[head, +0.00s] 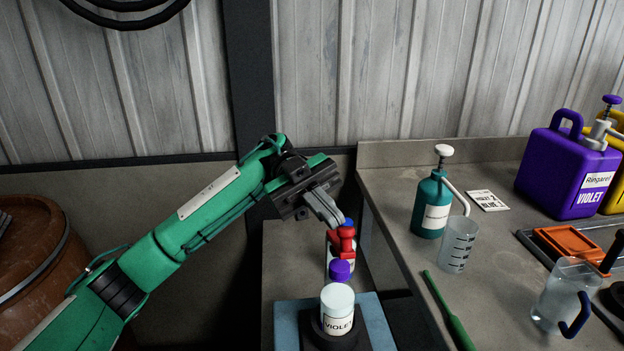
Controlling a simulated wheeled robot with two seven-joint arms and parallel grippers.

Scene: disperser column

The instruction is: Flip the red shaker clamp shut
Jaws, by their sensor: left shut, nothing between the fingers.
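The red shaker clamp (346,242) stands at the back of the low shaker, to the left of the counter. My left gripper (338,222) is shut and empty, with its fingertips at the upper left of the clamp. I cannot tell whether they touch it. A pale bottle labelled VIOLET (337,312) stands upright on the blue shaker platform (375,320). A purple cap (340,270) shows between that bottle and the clamp. My right gripper is not in view.
On the counter (400,180) at right stand a teal pump bottle (430,210), a clear beaker (458,244), a purple VIOLET jug (568,170) and a clear pitcher (565,295). A green stick (450,310) lies near its left edge. A rusty barrel (35,260) stands at far left.

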